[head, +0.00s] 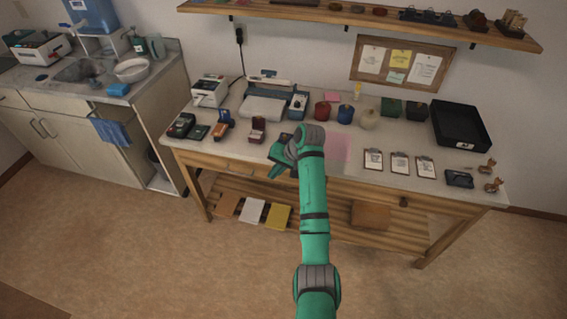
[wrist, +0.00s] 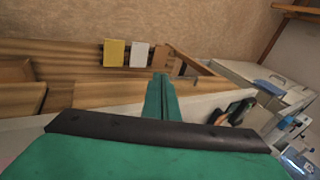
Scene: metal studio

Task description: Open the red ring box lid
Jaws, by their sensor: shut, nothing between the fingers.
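The small dark-red ring box (head: 257,132) sits on the workbench, left of my arm in the head view. Its lid appears raised at the back, with a pale inside showing, but it is small and I cannot tell the angle. My gripper (head: 274,172) is at the bench's front edge, to the right of and nearer than the box, apart from it. In the wrist view my gripper (wrist: 160,85) has its fingers together, with nothing between them. I cannot make out the ring box in the wrist view.
On the bench (head: 465,187), an orange-and-dark item (head: 221,131) stands left of the box and a silver machine (head: 266,104) behind it. Jars, clipboards and a black tray (head: 460,125) are to the right.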

